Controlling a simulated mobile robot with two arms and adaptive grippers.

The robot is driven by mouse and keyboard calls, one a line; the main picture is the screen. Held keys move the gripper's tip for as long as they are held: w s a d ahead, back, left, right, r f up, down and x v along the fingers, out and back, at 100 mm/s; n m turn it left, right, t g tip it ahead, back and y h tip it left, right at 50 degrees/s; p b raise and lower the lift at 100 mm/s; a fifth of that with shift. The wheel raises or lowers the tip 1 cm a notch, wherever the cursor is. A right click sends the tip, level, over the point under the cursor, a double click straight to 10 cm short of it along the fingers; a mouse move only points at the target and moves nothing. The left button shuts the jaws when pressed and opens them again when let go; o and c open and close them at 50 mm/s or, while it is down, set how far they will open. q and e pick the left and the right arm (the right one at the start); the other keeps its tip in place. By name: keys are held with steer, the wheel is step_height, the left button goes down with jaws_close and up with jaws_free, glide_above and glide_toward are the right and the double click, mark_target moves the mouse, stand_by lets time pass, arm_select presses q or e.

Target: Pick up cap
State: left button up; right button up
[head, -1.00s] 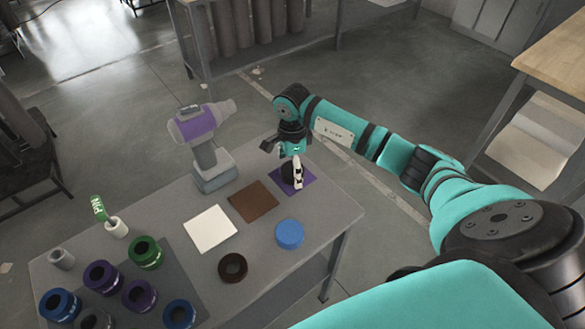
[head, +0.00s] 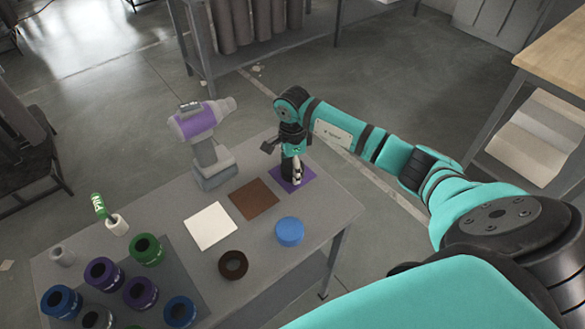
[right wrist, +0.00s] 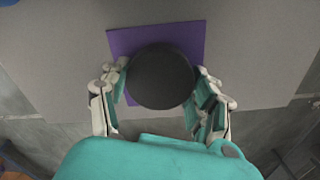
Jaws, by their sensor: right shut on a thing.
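A black round cap (right wrist: 160,76) is between the two fingers of my right gripper (right wrist: 161,84) in the right wrist view. The fingers touch it on its left and right sides, and the gripper is shut on it. The cap is over a purple square mat (right wrist: 125,42); I cannot tell whether it rests on the mat or is just above it. In the head view my right gripper (head: 292,178) points down at the purple mat (head: 306,177) near the table's far right corner, and mostly hides the cap. My left gripper is not in view.
The grey table (head: 262,268) also holds a blue cap (head: 289,231), a dark brown ring (head: 233,265), a white mat (head: 211,226), a brown mat (head: 254,199) and a purple-grey drill (head: 212,165).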

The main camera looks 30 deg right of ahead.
steer(key=shift+r, duration=0.15)
steer(key=shift+r+b, duration=0.4)
steer(key=shift+r, duration=0.25)
steer(key=shift+s+a+r+b, duration=0.15)
steer(key=shift+r+b, duration=0.3)
steer(key=shift+r, duration=0.45)
steer(key=s+a+b, duration=0.1)
steer(key=s+a, duration=0.1)
steer(key=s, duration=0.2)
steer(key=s+a+r+b, duration=0.1)
steer(key=s+a, duration=0.1)
steer(key=s, duration=0.2)
steer(key=s+a+b, duration=0.1)
steer(key=s+a, duration=0.2)
steer(key=s, duration=0.1)
steer(key=shift+s+a+r, duration=0.1)
steer(key=shift+s+r, duration=0.1)
steer(key=shift+s, duration=0.15)
steer(key=shift+s+a+r, duration=0.15)
steer(key=shift+s, duration=0.15)
steer(key=shift+s+r, duration=0.1)
steer(key=shift+r, duration=0.15)
steer(key=shift+a+r+p, duration=0.1)
steer(key=shift+r+p, duration=0.35)
steer(key=shift+r, duration=0.2)
